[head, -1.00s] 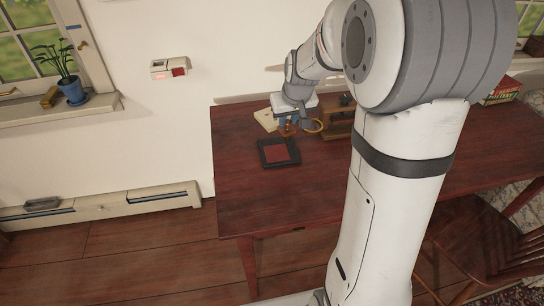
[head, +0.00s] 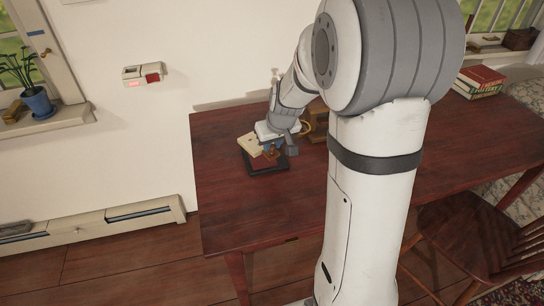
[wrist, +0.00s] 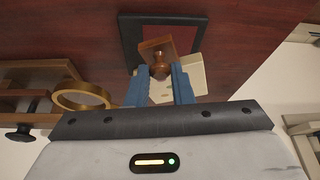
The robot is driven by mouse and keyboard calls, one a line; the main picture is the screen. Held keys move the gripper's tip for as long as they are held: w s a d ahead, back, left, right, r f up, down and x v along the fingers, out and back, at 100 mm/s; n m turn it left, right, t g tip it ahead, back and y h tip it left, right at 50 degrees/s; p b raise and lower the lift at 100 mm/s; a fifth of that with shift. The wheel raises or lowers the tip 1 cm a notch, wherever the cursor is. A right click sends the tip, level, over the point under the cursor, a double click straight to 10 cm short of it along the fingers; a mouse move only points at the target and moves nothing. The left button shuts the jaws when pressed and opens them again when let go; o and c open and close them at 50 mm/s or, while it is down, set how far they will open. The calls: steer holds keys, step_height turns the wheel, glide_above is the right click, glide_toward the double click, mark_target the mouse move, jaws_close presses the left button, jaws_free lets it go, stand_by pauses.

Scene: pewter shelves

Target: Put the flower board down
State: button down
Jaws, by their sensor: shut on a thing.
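My gripper (wrist: 160,72) has blue fingers shut on the round knob of a small brown wooden board, which I take to be the flower board (wrist: 152,48). No flower shows on the side I see. The board is over a black-framed square pad (wrist: 131,30), and I cannot tell whether they touch. In the head view my gripper (head: 270,148) is low above the pad (head: 268,167), near the left end of the dark red table (head: 232,208). The board is mostly hidden there.
A cream card or block (head: 247,144) lies close beside the pad. A brass ring (wrist: 82,96) and a wooden stand (wrist: 30,100) are close by on the other side. Books (head: 479,82) lie at the table's far right. The table front is clear.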

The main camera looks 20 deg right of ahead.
mark_target(273, 155)
steer(key=shift+f+b, duration=0.35)
steer(key=shift+f, duration=1.95)
steer(key=shift+f, duration=0.25)
steer(key=c, duration=1.3)
jaws_free()
steer(key=shift+r, duration=0.15)
